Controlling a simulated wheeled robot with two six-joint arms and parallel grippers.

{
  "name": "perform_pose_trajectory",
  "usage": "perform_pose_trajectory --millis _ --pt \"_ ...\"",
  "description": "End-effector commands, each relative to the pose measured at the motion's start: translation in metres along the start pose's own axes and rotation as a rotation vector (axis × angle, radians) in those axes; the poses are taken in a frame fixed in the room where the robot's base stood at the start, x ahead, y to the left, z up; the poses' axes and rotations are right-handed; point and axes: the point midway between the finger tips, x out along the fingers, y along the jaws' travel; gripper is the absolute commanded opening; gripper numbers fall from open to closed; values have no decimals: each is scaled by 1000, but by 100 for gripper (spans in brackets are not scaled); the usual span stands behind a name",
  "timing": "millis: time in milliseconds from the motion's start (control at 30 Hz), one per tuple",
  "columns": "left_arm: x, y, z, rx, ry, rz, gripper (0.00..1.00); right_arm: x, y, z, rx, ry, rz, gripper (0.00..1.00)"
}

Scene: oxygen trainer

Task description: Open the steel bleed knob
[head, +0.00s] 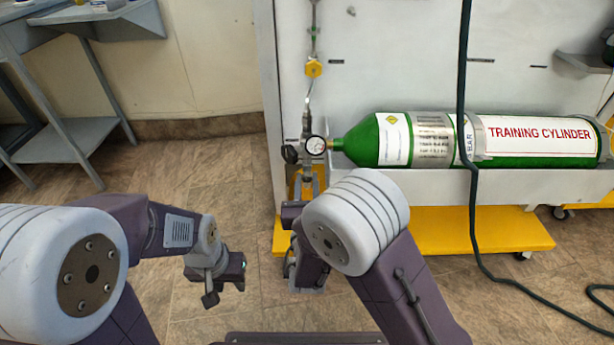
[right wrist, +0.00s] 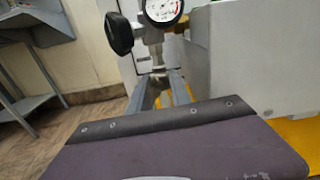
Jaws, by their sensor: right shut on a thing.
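The steel bleed knob (right wrist: 158,83) sits low on the regulator fitting, below the pressure gauge (right wrist: 163,8). In the right wrist view my right gripper (right wrist: 160,90) has its two fingers closed on the knob from either side. In the head view my right gripper (head: 296,212) is under the gauge (head: 315,145), partly hidden by my own arm, and the knob is hard to make out there. My left gripper (head: 226,281) hangs empty over the floor to the left, apart from the panel. Its finger gap is not clear.
A black knob (head: 290,154) is left of the gauge, close above my right gripper. The green training cylinder (head: 363,141) lies in a white tray on a yellow base (head: 480,230). A dark hose (head: 472,215) hangs in front. Open floor lies left; a grey table (head: 85,130) stands beyond.

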Motion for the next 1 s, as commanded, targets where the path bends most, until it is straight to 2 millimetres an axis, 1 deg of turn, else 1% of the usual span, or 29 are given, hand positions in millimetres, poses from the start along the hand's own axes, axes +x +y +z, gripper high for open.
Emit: perform_pose_trajectory --millis 33,467,1000 --pt "-10 0 -1 0 0 0 36 0 0 4 -47 4 0 0" --pt "-57 1 -6 0 0 0 36 0 -1 5 -457 4 1 0" --pt "-122 2 -13 0 0 0 36 0 -1 5 -969 3 3 0"
